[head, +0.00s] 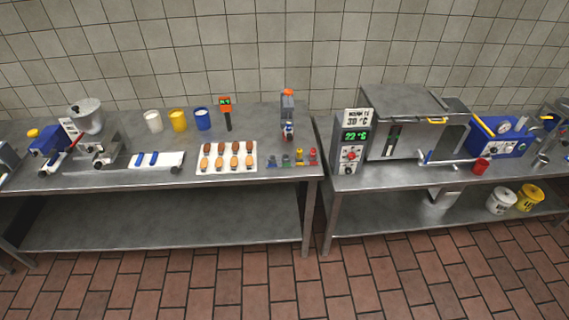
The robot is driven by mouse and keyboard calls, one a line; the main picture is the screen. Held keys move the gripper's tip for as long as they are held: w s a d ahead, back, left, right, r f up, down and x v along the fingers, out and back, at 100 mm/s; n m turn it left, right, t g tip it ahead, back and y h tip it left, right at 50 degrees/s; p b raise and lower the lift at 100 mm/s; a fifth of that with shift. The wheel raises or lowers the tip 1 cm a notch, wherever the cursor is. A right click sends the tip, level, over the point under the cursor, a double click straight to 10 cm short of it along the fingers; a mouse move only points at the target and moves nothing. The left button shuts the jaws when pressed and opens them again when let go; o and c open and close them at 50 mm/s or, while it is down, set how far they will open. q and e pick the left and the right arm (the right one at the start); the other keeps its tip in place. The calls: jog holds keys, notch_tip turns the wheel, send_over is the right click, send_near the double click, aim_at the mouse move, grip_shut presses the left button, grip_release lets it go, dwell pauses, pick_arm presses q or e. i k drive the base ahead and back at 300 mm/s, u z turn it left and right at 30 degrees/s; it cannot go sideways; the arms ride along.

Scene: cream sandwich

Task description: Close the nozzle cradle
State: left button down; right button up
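Neither of my grippers shows in the head view. No part is marked as the nozzle cradle, and I cannot tell for sure which thing it is. A hopper machine (88,116) with a steel funnel and a blue motor (46,141) stands at the left of the left table. A small upright device (287,108) with an orange top stands at the back right of that table. In front of it is a row of small blue, green, yellow and red pieces (299,159). Whether any cradle is open or shut is too small to tell.
The left table (240,186) also holds a tray of brown pieces (227,168), a white board with blue strips (156,160) and white, yellow and blue cups (178,120). A gap separates it from the right table (400,180), with a steel chamber (409,110). The tiled floor (260,285) in front is clear.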

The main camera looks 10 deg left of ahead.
aim_at(289, 134)
jog(key=u, duration=0.35)
jog(key=k, duration=0.2)
jog(key=z, duration=1.3)
jog(key=i, duration=1.45)
jog(key=u, duration=0.5)
